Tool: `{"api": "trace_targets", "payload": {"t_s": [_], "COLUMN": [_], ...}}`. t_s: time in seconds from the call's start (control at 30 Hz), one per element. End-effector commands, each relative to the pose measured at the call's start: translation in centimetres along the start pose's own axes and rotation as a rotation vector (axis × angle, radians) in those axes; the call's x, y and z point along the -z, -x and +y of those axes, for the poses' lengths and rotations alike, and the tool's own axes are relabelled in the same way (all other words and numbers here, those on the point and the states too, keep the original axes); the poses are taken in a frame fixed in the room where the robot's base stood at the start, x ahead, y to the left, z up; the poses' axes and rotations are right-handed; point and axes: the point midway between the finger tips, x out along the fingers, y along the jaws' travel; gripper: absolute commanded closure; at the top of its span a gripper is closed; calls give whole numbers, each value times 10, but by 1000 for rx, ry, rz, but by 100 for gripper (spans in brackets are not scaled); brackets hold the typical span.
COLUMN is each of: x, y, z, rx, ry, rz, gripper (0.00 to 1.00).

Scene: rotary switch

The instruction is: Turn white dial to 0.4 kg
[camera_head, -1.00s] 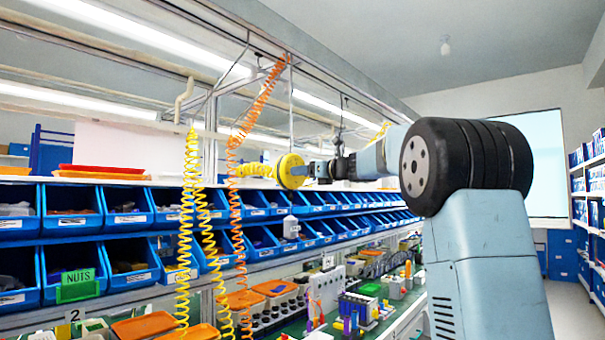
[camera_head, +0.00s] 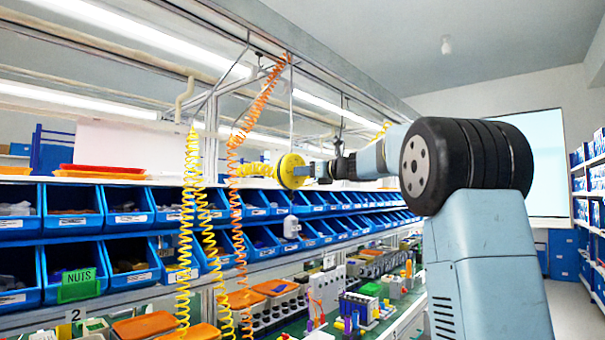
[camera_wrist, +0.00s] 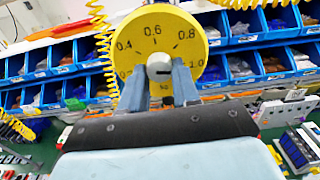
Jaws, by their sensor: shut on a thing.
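A round yellow scale face (camera_head: 290,171) hangs above the bench in the head view, seen nearly edge-on. In the wrist view its face (camera_wrist: 147,24) shows the printed numbers 0.4, 0.6 and 0.8, with 0.6 near the top. The whitish-grey dial (camera_wrist: 159,65) sits at its centre. My gripper (camera_wrist: 159,80) has a blue finger on each side of the dial and is shut on it. The fingers cover the lower part of the face. I cannot tell clearly which number the dial points at. In the head view my gripper (camera_head: 312,170) meets the yellow face from the right.
Yellow coiled hoses (camera_head: 190,235) and an orange coiled hose (camera_head: 236,190) hang left of the scale. Blue bins (camera_head: 73,222) line the shelves behind. The green bench below holds orange trays (camera_head: 146,326) and small parts. Open air surrounds my arm on the right.

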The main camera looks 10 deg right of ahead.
Motion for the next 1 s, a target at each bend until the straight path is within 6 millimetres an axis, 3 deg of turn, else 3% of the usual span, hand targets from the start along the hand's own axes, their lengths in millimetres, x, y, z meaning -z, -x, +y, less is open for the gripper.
{"api": "trace_targets", "payload": {"t_s": [0.37,1.0], "x": [0,1], "y": [0,1], "z": [0,-1], "rx": [-5,-6], "ry": [182,782], "rz": [1,1], "gripper": [100,100]}}
